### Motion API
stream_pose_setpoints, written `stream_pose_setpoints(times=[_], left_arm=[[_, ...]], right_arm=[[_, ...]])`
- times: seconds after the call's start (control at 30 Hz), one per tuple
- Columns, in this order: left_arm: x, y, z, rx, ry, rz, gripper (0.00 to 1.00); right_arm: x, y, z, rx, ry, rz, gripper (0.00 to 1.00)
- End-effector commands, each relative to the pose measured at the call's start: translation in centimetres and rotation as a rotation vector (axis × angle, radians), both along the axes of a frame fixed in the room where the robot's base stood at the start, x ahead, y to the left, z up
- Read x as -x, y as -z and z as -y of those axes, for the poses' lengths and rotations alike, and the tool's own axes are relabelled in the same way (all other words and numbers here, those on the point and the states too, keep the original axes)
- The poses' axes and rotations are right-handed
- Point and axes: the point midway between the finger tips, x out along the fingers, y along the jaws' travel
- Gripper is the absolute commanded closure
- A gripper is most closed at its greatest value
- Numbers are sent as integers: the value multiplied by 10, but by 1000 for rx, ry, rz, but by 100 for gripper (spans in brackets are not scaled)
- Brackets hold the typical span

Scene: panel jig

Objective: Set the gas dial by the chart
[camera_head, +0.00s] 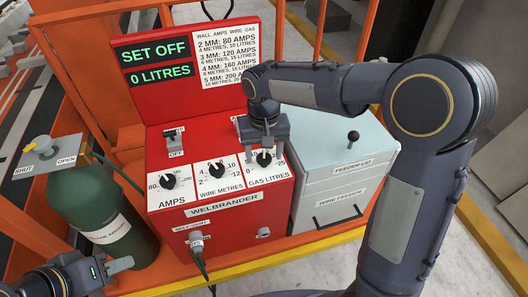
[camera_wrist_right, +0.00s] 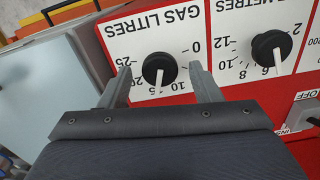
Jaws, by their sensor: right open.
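The gas dial is a black knob (camera_wrist_right: 159,69) on a white GAS LITRES plate (camera_head: 254,178) of the red welder. In the right wrist view its white pointer faces the middle of the scale; the exact number is unclear. My right gripper (camera_head: 265,150) is over it, open, with one finger on each side of the knob (camera_wrist_right: 160,74); contact is unclear. The chart (camera_head: 239,58) lists wall thicknesses with amps, wire and gas; its small print is hard to read and partly hidden by my right arm. The display (camera_head: 156,61) reads SET OFF and 0 LITRES. My left gripper (camera_head: 118,266) is at the lower left, away from the panel.
The amps dial (camera_head: 169,181) and wire dial (camera_head: 216,169) sit left of the gas dial. A switch (camera_head: 173,137) marked OFF is above. A green gas cylinder (camera_head: 95,215) stands left, with a valve lever (camera_head: 40,147). A grey wire feeder box (camera_head: 342,175) stands right.

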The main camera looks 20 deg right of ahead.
Motion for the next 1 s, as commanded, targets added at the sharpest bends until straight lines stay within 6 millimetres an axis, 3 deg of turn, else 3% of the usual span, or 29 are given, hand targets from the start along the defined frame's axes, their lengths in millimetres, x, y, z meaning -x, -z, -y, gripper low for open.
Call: stream_pose_setpoints(times=[0.43, 1.0], left_arm=[[0, 0, 0, 0, 0, 0, 64], [0, 0, 0, 0, 0, 0, 64]], right_arm=[[-1, -67, 0, -2, 0, 3, 42], [0, -74, 0, -1, 0, 1, 42]])
